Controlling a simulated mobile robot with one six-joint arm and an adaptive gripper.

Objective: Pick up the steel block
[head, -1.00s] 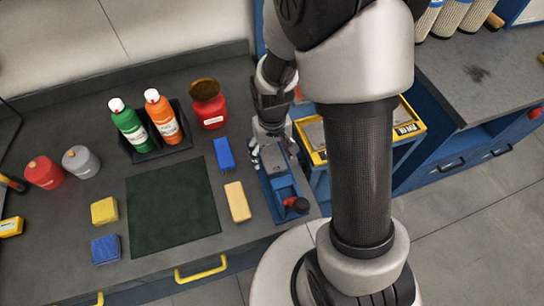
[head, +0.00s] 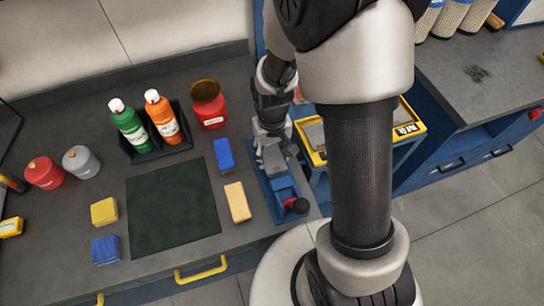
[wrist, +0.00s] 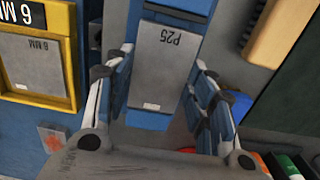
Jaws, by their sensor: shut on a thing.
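The steel block (wrist: 165,65) shows in the wrist view as a grey face marked P25, with a small pale label. In the head view it is a small grey patch (head: 273,157) over the blue vise (head: 284,187). My gripper (wrist: 162,68) has one finger on each side of the block and is shut on it. In the head view my gripper (head: 270,132) points down at the vise end nearer the wall. I cannot tell whether the block still touches the vise.
A blue block (head: 224,155) and a tan block (head: 237,202) lie left of the vise. A red jar (head: 208,104) stands behind. A yellow-rimmed tray (head: 405,130) is right, beyond my arm. The dark mat (head: 172,205) is clear.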

